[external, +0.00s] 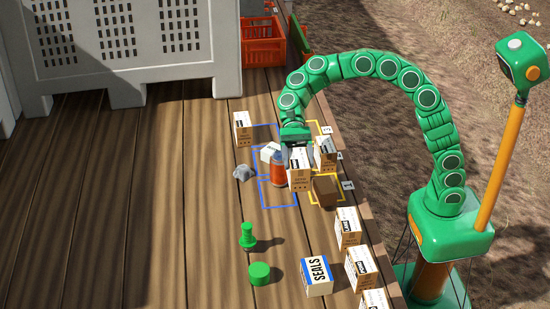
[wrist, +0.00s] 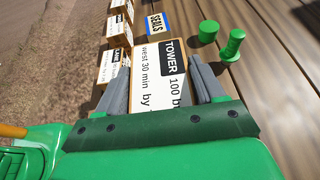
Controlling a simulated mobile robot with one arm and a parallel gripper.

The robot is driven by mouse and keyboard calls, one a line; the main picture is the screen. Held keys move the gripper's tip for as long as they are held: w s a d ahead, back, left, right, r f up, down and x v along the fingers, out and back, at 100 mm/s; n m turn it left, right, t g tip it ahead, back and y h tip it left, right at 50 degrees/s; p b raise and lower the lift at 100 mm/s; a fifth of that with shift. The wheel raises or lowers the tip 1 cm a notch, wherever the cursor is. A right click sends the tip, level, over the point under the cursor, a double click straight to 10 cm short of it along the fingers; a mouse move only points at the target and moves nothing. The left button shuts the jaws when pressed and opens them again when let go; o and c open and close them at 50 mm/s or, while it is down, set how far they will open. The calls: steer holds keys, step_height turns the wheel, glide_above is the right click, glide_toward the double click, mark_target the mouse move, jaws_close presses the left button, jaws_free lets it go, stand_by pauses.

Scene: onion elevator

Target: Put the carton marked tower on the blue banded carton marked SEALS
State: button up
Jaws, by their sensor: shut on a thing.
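My gripper (external: 297,146) is shut on the carton marked tower (external: 300,172), a white and tan box. In the wrist view the carton's TOWER label (wrist: 172,57) shows between the two grey fingers. The carton seems to be held above the deck among other cartons; its exact height is hard to tell. The blue banded carton marked SEALS (external: 317,277) stands at the lower middle of the external view, apart from my gripper. It also shows at the top of the wrist view (wrist: 158,23), with its top bare.
Several cartons (external: 348,228) line the right edge. A green peg (external: 247,236) and green cylinder (external: 259,274) stand left of SEALS.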

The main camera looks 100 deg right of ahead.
steer(key=s+a+r, duration=0.2)
steer(key=s+a, duration=0.2)
steer(key=a, duration=0.4)
steer(key=s+a+r, duration=0.3)
steer(key=s+a, duration=0.1)
steer(key=a, duration=0.4)
steer(key=s+a+r, duration=0.2)
steer(key=s+a, duration=0.2)
steer(key=a, duration=0.5)
steer(key=shift+w+a+f, duration=1.1)
steer(key=shift+w+f, duration=0.85)
steer(key=shift+f, duration=0.2)
steer(key=shift+w+a+f, duration=1.15)
steer(key=shift+w+f, duration=0.75)
steer(key=shift+f, duration=0.3)
steer(key=shift+w+a+f, duration=1.1)
steer(key=shift+w+f, duration=0.85)
steer(key=shift+f, duration=0.2)
steer(key=shift+f, duration=0.1)
steer(key=o, duration=1.4)
steer(key=shift+f, duration=0.1)
